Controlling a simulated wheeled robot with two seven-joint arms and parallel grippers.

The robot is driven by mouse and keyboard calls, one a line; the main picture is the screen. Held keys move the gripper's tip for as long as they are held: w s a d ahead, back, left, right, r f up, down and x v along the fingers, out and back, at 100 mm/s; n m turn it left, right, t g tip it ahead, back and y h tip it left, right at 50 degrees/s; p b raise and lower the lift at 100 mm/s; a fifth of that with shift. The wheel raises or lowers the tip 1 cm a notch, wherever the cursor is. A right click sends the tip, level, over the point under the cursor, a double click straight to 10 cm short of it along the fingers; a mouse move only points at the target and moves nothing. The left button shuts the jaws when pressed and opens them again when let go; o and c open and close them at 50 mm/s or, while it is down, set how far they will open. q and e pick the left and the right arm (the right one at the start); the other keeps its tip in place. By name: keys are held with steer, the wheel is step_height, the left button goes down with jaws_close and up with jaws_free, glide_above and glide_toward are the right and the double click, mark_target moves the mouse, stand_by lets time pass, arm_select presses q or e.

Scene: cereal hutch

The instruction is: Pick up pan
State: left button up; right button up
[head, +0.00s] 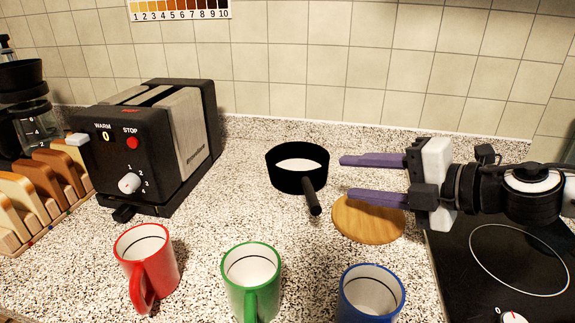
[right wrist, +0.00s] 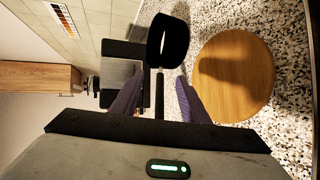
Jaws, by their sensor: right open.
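A small black pan (head: 284,180) with a light interior stands on the speckled counter in the middle of the head view. Its black handle (head: 312,197) points toward the front. My right gripper (head: 344,176) comes in from the right, open and empty, with its purple fingers pointing left toward the pan. The fingers are to the right of the pan and apart from it. In the right wrist view the pan (right wrist: 168,42) is beyond the fingertips, and its handle (right wrist: 160,95) lies in line with the gap between them. My left gripper is not in view.
A round wooden board (head: 365,222) lies under and in front of my right gripper. Red (head: 146,262), green (head: 251,280) and blue (head: 371,293) mugs stand at the front. A black toaster (head: 150,145) stands left; a cooktop (head: 500,262) is at the right.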

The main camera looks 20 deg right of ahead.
mark_target(308, 175)
steer(key=shift+a+f, duration=0.1)
steer(key=shift+f, duration=0.15)
steer(key=shift+w+a+f+p, duration=0.2)
steer(key=shift+w+a+p, duration=0.1)
steer(key=shift+w+p, duration=0.35)
steer(key=shift+w+a+f, duration=0.25)
steer(key=shift+w, duration=0.4)
steer(key=shift+p+x, duration=0.45)
steer(key=shift+x, duration=0.3)
steer(key=shift+w+a+r+p, duration=0.15)
steer(key=shift+w+p, duration=0.25)
steer(key=shift+p, duration=0.35)
steer(key=shift+p+x, duration=0.9)
steer(key=shift+p, duration=0.1)
steer(key=shift+p+x, duration=0.35)
steer(key=shift+x, duration=0.5)
steer(key=shift+w+a+f, duration=0.3)
steer(key=shift+a+f, duration=0.05)
steer(key=shift+f, duration=0.1)
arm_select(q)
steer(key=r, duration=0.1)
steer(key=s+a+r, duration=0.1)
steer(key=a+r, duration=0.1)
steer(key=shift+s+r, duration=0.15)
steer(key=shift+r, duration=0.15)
